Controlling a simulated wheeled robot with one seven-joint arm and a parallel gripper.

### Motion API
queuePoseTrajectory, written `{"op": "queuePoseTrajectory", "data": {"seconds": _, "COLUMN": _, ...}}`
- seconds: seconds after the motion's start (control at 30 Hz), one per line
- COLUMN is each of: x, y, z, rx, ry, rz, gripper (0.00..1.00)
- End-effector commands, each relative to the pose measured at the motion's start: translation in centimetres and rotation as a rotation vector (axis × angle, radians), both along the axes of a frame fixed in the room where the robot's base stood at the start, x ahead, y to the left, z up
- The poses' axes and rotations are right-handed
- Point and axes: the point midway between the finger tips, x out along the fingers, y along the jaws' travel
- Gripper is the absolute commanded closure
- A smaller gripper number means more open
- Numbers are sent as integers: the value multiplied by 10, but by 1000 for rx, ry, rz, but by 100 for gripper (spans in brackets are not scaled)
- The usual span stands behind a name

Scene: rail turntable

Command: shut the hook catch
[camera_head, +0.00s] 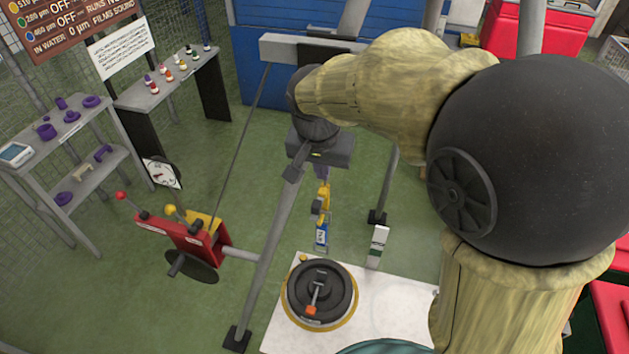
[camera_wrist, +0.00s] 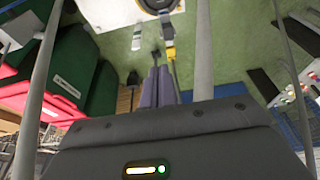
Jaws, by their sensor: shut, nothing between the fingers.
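My gripper (camera_head: 318,178) points down above the yellow block. Its two purple fingers (camera_wrist: 158,72) are together in the wrist view, with nothing held. I cannot tell whether they touch the hook.
A black round turntable (camera_head: 320,292) sits on a white board (camera_head: 390,310) below. A white post (camera_head: 377,247) stands beside it. Grey gantry legs (camera_head: 268,250) slope around my gripper. A red winch (camera_head: 185,237) is at left. Shelves (camera_head: 85,180) stand farther left.

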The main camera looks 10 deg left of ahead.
Motion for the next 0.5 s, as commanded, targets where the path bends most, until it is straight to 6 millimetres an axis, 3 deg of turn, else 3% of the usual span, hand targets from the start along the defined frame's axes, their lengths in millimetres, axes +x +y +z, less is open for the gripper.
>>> {"op": "queuePoseTrajectory", "data": {"seconds": 0.03, "x": -1, "y": 12, "z": 14, "rx": -1, "ry": -8, "rz": 1, "gripper": 100}}
{"op": "queuePoseTrajectory", "data": {"seconds": 0.1, "x": -1, "y": 20, "z": 21, "rx": -3, "ry": -14, "rz": -9, "gripper": 100}}
{"op": "queuePoseTrajectory", "data": {"seconds": 0.5, "x": -2, "y": 23, "z": 22, "rx": -3, "ry": -17, "rz": -16, "gripper": 100}}
